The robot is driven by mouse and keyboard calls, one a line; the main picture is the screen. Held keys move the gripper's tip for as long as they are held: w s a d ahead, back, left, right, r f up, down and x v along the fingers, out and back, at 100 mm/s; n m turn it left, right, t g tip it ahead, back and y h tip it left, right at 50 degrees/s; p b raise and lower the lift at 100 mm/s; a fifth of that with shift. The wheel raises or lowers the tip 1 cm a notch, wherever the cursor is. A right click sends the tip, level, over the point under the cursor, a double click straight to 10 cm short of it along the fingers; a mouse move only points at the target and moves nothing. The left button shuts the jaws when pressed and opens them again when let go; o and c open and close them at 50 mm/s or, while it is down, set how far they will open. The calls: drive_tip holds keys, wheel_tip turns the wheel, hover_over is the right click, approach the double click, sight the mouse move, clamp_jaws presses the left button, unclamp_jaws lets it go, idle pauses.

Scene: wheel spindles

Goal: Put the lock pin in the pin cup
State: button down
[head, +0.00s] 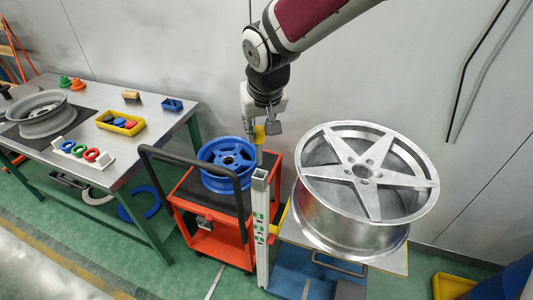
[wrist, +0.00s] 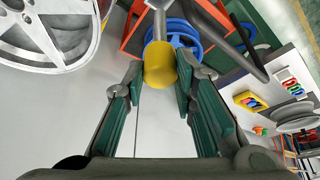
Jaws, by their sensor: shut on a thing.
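The lock pin has a yellow head (wrist: 160,66) and a grey shaft (wrist: 158,28), which points away from my gripper in the wrist view. My gripper (wrist: 160,84) is shut on the yellow head, between its two green-padded fingers. In the head view, my gripper (head: 260,127) points down, with the yellow head (head: 259,135) below it. The pin is above the open top of a pale upright post (head: 260,174); I cannot tell whether its tip touches the post. I cannot make out the pin cup for certain.
A red cart (head: 215,245) carries a blue wheel (head: 228,157) left of the post. A large silver wheel (head: 364,172) stands close on the right. A workbench (head: 62,158) at left holds a yellow tray (head: 106,126), coloured rings and a grey wheel.

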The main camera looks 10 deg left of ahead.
sight(260, 154)
wheel_tip(260, 154, down, 8)
drive_tip(key=shift+f+p, duration=0.2)
drive_tip(key=shift+p, duration=0.25)
drive_tip(key=c, duration=1.3)
unclamp_jaws()
drive_tip(key=shift+r, duration=0.1)
drive_tip(key=v, duration=1.2)
drive_tip(key=shift+b, duration=0.3)
